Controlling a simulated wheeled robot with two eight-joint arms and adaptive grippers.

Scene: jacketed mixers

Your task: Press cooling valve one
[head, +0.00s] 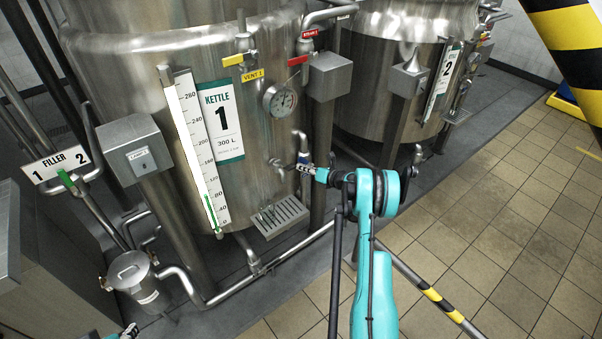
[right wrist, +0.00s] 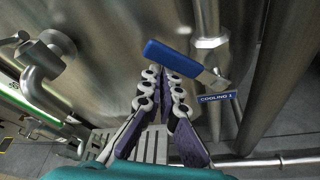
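The cooling valve one handle (right wrist: 182,57) is a blue-sleeved lever in the right wrist view, slanting down to the right to a bare metal end beside the blue "COOLING 1" tag (right wrist: 216,97). My right gripper (right wrist: 163,74) has its fingers drawn together and nothing shows between them. Its tips lie just below the blue sleeve in the picture; whether they touch it I cannot tell. In the head view the right gripper (head: 307,168) is at the lower right side of kettle 1 (head: 150,60), and largely covers the valve. A bit of my left gripper (head: 130,331) shows at the bottom left edge.
A pressure gauge (head: 280,99), a red steam lever (head: 298,60) and a yellow vent lever (head: 233,60) are on or near kettle 1. A slotted drip tray (head: 280,216) sits below. Kettle 2 (head: 380,100) stands behind right.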

